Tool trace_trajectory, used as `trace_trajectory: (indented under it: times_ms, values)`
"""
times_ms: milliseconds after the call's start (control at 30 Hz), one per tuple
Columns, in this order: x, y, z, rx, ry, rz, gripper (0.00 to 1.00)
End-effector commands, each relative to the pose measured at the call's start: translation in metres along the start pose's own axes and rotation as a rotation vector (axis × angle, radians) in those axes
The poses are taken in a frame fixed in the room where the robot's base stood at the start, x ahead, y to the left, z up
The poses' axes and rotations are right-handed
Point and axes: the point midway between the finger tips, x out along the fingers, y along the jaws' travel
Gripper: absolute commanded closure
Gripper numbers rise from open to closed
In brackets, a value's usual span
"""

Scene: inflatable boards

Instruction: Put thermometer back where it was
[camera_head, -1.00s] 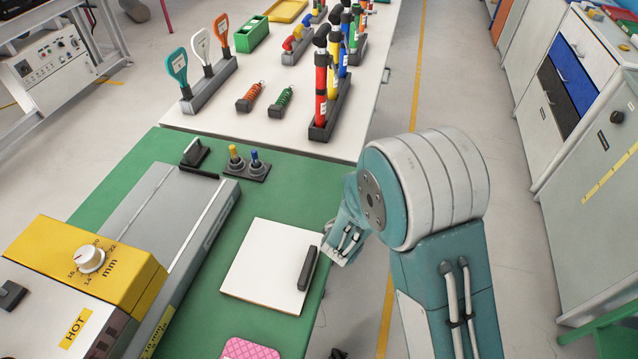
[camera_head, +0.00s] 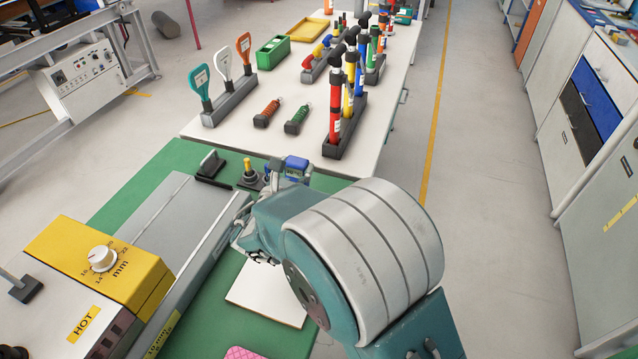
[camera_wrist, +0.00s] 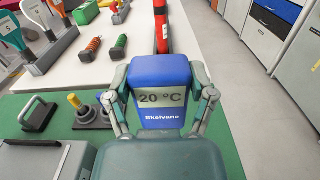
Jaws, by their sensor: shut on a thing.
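The thermometer (camera_wrist: 163,72) is a blue block with a grey display reading "20 °C" and the word "Skeivane". In the wrist view my gripper (camera_wrist: 160,98) is shut on it, with a finger on each side. In the head view the thermometer (camera_head: 296,164) shows as a small blue piece in my gripper (camera_head: 286,172), over the far right part of the green table, near the white table's edge. My arm hides part of the green table, and whether the thermometer touches a surface cannot be told.
A yellow-topped knob (camera_head: 247,170) stands left of my gripper, beside a black handle (camera_head: 210,168). A grey machine with a yellow block (camera_head: 100,265) fills the left. A white board (camera_head: 265,295) lies partly under my arm. Pumps in a rack (camera_head: 345,130) stand on the white table.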

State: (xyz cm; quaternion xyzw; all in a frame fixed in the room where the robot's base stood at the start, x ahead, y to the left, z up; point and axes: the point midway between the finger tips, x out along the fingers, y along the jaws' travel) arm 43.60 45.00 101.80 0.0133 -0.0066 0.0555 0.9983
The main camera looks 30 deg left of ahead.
Motion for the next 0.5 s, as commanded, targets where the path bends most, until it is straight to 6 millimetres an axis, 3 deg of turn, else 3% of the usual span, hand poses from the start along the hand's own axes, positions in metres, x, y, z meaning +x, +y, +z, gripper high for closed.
trace_trajectory:
  times_ms: [167,300,500]
  values:
    - [0.038,-0.011,-0.02,-0.004,0.0,-0.003,0.9]
    - [0.055,-0.017,-0.047,-0.005,0.002,-0.002,0.9]
    - [0.07,-0.026,-0.064,0.001,-0.002,0.0,0.9]
